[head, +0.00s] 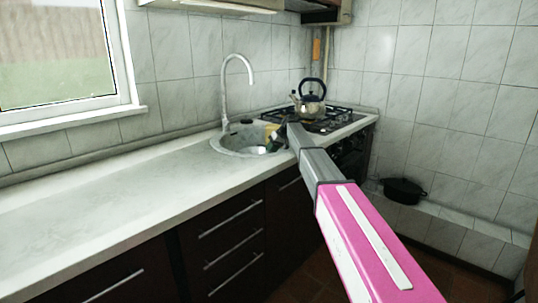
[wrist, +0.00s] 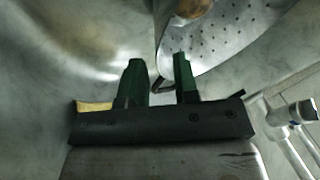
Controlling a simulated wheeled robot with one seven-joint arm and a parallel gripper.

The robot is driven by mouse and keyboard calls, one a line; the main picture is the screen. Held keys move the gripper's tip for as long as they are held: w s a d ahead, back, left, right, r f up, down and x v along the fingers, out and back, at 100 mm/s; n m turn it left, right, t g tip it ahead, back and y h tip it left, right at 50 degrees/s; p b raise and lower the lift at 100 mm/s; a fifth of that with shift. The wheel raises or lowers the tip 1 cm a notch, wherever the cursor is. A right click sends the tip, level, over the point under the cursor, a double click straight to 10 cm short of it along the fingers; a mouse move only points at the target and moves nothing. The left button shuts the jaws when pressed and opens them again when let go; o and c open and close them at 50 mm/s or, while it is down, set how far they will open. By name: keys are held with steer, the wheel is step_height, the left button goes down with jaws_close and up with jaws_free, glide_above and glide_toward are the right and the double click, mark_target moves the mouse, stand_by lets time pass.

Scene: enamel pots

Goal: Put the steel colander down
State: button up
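The steel colander (wrist: 215,40) shows at the upper right of the wrist view as a curved grey wall with rows of small holes. My gripper (wrist: 159,68) has two dark green fingers that stand apart. A thin edge and a small dark hooked part of the colander lie in or just beyond the gap, with space seen beside them. In the head view my gripper (head: 272,140) is down at the sink (head: 228,150), partly hidden by my arm. I cannot make out the colander in the head view.
A kettle (head: 309,100) stands on the gas hob (head: 330,119) just beyond the sink. A tall white tap (head: 224,95) rises behind the basin. The long worktop (head: 110,200) on the left is clear. A black pot (head: 403,190) sits on a tiled ledge at right.

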steer(key=v, duration=0.7)
steer(key=shift+r, duration=0.3)
steer(key=shift+d, duration=0.25)
